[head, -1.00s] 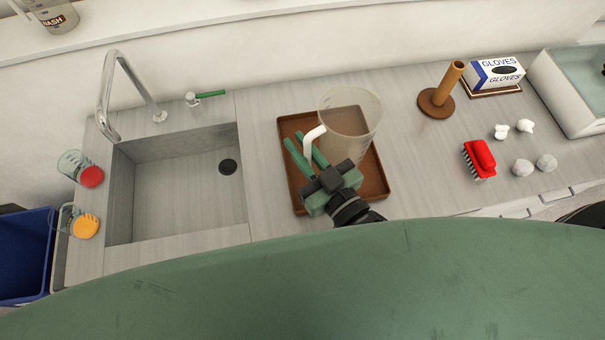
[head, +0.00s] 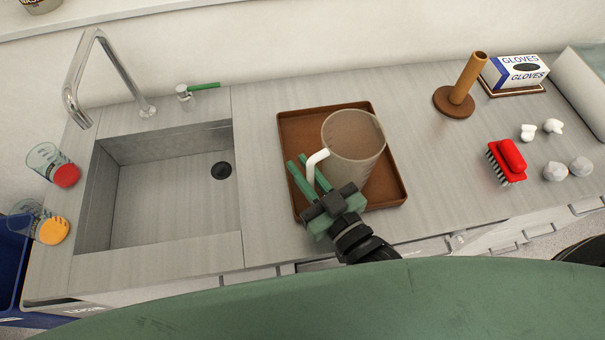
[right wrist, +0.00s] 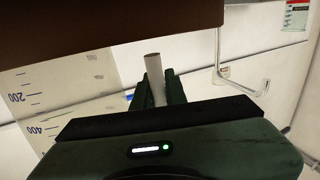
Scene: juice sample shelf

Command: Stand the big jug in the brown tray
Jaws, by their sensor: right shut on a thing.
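The big jug (head: 358,150), clear with a white handle (head: 314,162), is upright over the brown tray (head: 291,130) in the head view. I cannot tell whether its base touches the tray floor. My right gripper (head: 300,165) is shut on the jug's handle, at the jug's left front side. In the right wrist view the white handle (right wrist: 153,78) sits between the fingers, the jug's marked wall (right wrist: 60,95) is at left, and the brown tray (right wrist: 110,22) fills the top. My left gripper is not in view.
The sink (head: 165,190) with a tap (head: 90,75) is left of the tray. Two cups (head: 45,160) (head: 30,220) stand at far left. A wooden post (head: 465,80), a glove box (head: 515,70), a red brush (head: 510,158) and small white and grey pieces (head: 555,172) are at right.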

